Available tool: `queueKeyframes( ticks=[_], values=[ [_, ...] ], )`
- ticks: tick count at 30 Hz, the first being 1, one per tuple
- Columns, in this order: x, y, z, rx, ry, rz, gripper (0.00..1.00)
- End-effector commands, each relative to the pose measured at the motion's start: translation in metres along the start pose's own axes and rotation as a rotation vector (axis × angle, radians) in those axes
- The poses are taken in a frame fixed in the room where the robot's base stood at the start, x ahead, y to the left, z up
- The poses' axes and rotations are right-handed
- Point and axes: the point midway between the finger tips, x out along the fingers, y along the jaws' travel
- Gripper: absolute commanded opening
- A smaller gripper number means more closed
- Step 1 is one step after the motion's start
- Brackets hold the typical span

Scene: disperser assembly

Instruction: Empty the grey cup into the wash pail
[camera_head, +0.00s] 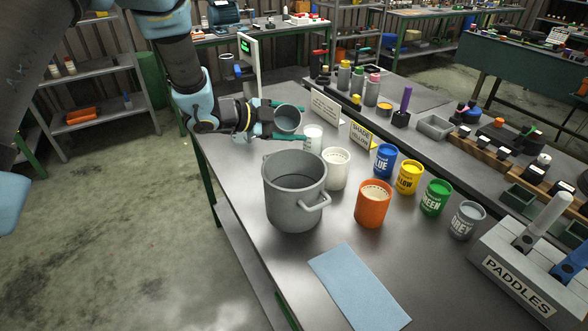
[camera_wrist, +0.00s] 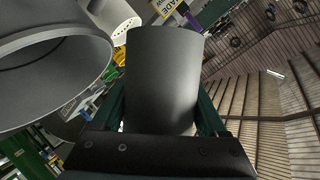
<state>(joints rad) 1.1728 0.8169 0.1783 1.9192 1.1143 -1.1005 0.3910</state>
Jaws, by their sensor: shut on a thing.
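My gripper (camera_head: 288,121) is shut on the grey cup (camera_head: 288,119), with a green finger on either side of it. The cup is held above the bench, behind the wash pail (camera_head: 294,190), its mouth partly facing the head camera. In the wrist view the cup (camera_wrist: 164,75) fills the middle between the fingers, and its inside is hidden there. The wash pail is a large grey pot with side handles on the bench. In the wrist view the pail (camera_wrist: 90,38) is at the left, beside the cup. I cannot tell what the cup holds.
Close to the pail stand a white pot (camera_head: 335,170), an orange pot (camera_head: 372,205) and a small white container (camera_head: 313,138). Blue (camera_head: 385,160), yellow (camera_head: 408,178), green (camera_head: 435,198) and grey (camera_head: 466,220) labelled pots line the right. A blue cloth (camera_head: 358,288) lies in front.

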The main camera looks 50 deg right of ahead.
Motion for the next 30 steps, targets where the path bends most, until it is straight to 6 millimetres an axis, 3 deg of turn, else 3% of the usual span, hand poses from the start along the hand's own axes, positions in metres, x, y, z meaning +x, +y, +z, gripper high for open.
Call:
queueKeyframes(
  ticks=[30],
  values=[
    [0.0026, 0.0038, 0.0039, 0.126, -0.017, -0.054, 0.13]
  ],
)
